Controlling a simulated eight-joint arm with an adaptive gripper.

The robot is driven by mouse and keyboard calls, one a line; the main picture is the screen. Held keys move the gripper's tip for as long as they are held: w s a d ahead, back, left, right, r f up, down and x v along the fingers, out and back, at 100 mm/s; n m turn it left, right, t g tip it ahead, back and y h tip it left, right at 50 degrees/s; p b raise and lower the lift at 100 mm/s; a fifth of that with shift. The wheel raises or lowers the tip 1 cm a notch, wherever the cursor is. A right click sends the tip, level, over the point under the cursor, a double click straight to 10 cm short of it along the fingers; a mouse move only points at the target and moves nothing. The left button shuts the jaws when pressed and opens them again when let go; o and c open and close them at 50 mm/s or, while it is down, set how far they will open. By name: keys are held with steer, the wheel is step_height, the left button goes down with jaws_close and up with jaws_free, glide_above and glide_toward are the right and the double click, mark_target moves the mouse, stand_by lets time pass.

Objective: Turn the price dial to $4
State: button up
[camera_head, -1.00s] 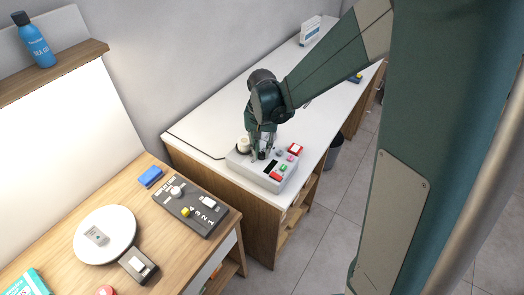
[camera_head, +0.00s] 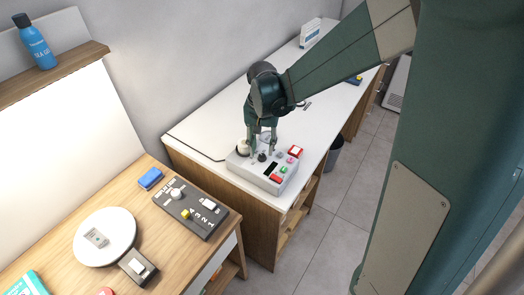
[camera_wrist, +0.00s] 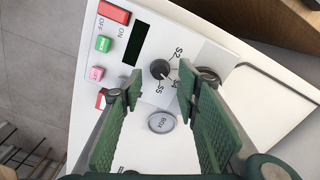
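The price dial is a small dark round knob (camera_wrist: 159,69) on a light grey machine (camera_head: 243,172) on the white counter. Labels reading $2, $4 and $5 stand around it in the wrist view. A small light mark shows on the knob's side toward $4, but its exact aim is hard to tell. My gripper (camera_head: 262,151) is over the machine with its fingers apart, one on either side of the dial. In the wrist view, my gripper (camera_wrist: 161,84) is open and empty, its tips just short of the knob with visible gaps.
The machine also bears a dark display (camera_wrist: 133,43), a red ON/OFF switch (camera_wrist: 113,12), green (camera_wrist: 103,44) and pink buttons, and a grey BOX button (camera_wrist: 162,122). A wooden desk (camera_head: 215,251) with a black control panel (camera_head: 183,222) stands at the front left.

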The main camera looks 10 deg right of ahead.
mark_target(262, 156)
steer(key=shift+r, duration=2.45)
steer(key=shift+s+r, duration=0.1)
steer(key=shift+r, duration=0.05)
steer(key=s+d+r+n+t, duration=0.1)
steer(key=s+d+r+t, duration=0.1)
steer(key=s, duration=0.5)
steer(key=s+d+r+n+t, duration=0.2)
steer(key=s+d+r, duration=0.1)
steer(key=s+r, duration=0.2)
steer(key=s+d+r+n+t, duration=0.1)
steer(key=s+d+r+t, duration=0.2)
steer(key=s, duration=0.7)
steer(key=shift+r+n+b, duration=0.3)
steer(key=shift+r+b, duration=0.1)
steer(key=shift+r, duration=0.05)
steer(key=shift+s+d, duration=0.1)
